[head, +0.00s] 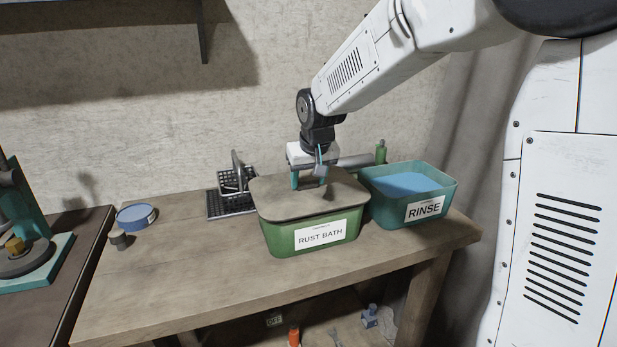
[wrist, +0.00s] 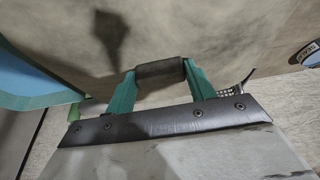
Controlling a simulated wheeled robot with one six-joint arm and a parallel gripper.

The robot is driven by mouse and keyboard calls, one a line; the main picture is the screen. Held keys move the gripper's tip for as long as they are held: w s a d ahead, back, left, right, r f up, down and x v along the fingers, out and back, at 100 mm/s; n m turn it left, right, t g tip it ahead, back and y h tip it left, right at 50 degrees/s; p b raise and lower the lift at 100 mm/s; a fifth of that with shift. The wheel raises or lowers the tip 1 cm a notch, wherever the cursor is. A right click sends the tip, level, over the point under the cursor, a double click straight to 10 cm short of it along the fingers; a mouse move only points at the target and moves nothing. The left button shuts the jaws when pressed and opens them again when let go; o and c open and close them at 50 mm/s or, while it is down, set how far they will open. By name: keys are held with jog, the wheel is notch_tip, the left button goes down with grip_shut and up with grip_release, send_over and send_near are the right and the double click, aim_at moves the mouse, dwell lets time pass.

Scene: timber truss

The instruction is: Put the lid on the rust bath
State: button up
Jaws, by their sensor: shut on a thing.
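The rust bath (head: 275,241) is a green tub with a white "RUST BATH" label, standing on the wooden bench. Its grey-brown lid (head: 275,199) lies flat over the tub's opening and hides the inside. My gripper (head: 309,180) is above the middle of the lid, pointing down. In the wrist view its teal fingers are shut on the lid's dark handle (wrist: 160,73), with the lid's surface (wrist: 185,30) beyond it.
A green rinse tub (head: 378,207) with blue liquid stands close on the right. A dark rack (head: 230,205) and a green bottle (head: 381,152) are behind. A blue round tin (head: 135,216) and a small pot (head: 118,239) are at left. The bench front (head: 180,285) is clear.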

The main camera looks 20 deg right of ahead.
jog(key=shift+f, duration=0.65)
jog(key=o, duration=1.6)
jog(key=shift+c, duration=0.2)
jog(key=v, duration=0.7)
jog(key=shift+s+r, duration=0.2)
jog(key=shift+r, duration=0.1)
jog(key=shift+g, duration=0.9)
jog(key=s+f, duration=0.1)
jog(key=s, duration=0.2)
jog(key=s+f, duration=0.1)
jog(key=s, duration=0.1)
jog(key=shift+s+d+f, duration=0.15)
jog(key=shift+s+f, duration=0.1)
jog(key=shift+f, duration=0.1)
jog(key=s+d+g, duration=0.1)
jog(key=s+d, duration=0.1)
jog(key=s, duration=2.6)
jog(key=shift+s, duration=0.35)
